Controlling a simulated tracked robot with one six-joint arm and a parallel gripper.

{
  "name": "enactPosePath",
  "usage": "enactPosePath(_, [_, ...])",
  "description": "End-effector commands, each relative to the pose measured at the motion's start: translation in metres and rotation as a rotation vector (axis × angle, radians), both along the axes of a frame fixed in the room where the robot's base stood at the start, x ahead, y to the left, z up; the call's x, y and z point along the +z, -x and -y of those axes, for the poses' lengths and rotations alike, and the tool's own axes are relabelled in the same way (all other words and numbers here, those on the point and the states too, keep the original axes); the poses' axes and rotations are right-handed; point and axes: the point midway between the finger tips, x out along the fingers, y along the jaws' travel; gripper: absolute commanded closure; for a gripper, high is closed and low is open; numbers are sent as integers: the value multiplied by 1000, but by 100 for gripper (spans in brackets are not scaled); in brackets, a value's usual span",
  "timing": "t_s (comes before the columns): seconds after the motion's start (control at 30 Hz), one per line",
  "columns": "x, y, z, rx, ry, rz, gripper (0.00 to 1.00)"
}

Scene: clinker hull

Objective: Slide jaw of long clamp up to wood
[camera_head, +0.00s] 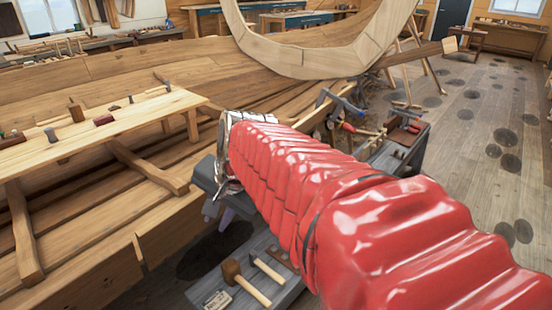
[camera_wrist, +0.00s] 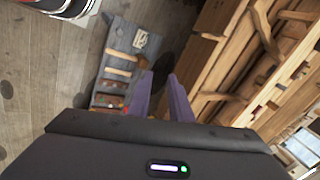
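A blue-grey clamp (camera_head: 342,103) with a red handle shows at the hull's edge in the head view, behind my red-sleeved arm. It is small there, and I cannot tell its sliding jaw from the rest or see any gap to the wood. The wooden hull (camera_head: 75,262) fills the left of the head view and the right of the wrist view (camera_wrist: 222,62). My gripper (camera_head: 217,214) is beside the hull, left of and nearer than the clamp. In the wrist view my gripper (camera_wrist: 159,76) has its two purple fingers apart with nothing between them. The clamp is not recognizable there.
A grey low bench (camera_head: 262,292) below my gripper holds a mallet (camera_head: 243,282) and a hammer (camera_head: 267,268). More tools lie on the bench (camera_head: 412,150) at right. A plank (camera_head: 95,125) with small tools spans the hull. The floor at right is open.

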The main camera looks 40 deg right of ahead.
Motion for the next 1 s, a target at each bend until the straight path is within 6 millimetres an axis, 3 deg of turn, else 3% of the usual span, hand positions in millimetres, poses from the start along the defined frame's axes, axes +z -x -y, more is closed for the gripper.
enactPosePath(0.33, [-2, -37, 112, -702, -375, -19, 81])
enactPosePath(0.7, [-16, -37, 251, -1387, -787, -2, 81])
enactPosePath(0.83, [-20, -32, 279, -1518, -877, 3, 81])
enactPosePath(1.0, [-21, -30, 289, -1567, -912, 6, 81])
